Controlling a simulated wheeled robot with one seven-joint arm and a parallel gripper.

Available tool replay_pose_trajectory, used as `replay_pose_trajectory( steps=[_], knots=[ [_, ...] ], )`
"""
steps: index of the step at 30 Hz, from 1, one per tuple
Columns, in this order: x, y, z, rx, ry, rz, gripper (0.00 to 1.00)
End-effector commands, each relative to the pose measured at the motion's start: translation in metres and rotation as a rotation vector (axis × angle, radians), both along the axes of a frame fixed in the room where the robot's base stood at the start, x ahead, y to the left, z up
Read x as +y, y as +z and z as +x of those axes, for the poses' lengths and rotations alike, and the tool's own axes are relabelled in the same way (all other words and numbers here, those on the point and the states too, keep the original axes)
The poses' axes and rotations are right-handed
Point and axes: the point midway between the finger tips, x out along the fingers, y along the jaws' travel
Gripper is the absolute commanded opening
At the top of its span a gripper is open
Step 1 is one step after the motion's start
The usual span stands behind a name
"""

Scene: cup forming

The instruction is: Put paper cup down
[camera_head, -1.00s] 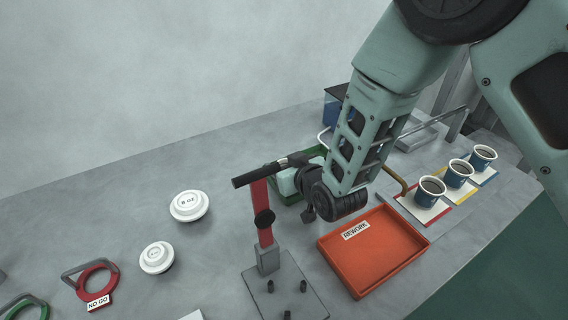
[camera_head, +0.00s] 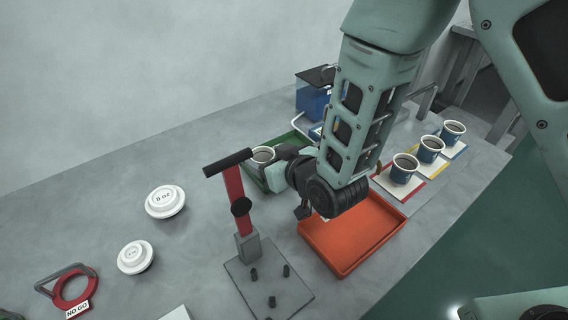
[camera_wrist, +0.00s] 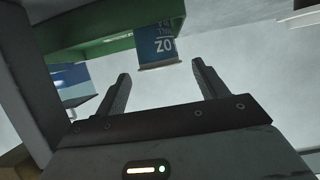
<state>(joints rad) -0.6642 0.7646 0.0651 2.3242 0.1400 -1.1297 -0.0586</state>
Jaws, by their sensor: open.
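A paper cup (camera_head: 263,155) with a pale rim stands upright at the green tray (camera_head: 251,177), left of my gripper. In the wrist view a blue lettered surface (camera_wrist: 158,45), which looks like the cup's side, appears upside down beyond the fingertips, against the green tray (camera_wrist: 95,48). My gripper (camera_wrist: 165,85) is open, with bare space between its two fingers. In the head view my wrist hides part of the green tray and the fingertips are hard to make out.
A red lever on a stand (camera_head: 234,185) rises close left of my wrist. An orange rework tray (camera_head: 343,265) lies in front, empty where visible. Several blue cups (camera_head: 404,170) stand on coloured mats at right. Two white lids (camera_head: 165,202) lie at left.

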Motion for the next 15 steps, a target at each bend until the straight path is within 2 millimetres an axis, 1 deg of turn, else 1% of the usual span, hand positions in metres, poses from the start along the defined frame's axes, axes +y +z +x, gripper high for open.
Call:
replay_pose_trajectory(
  steps=[1,6,10,15],
  knots=[
    [-0.006,0.004,-0.009,0.0,0.0,0.0,0.72],
    [-0.022,0.016,-0.033,0.0,0.001,0.0,0.72],
    [-0.03,0.022,-0.045,-0.001,0.001,0.001,0.72],
    [-0.034,0.025,-0.05,-0.001,0.0,0.001,0.72]
  ],
)
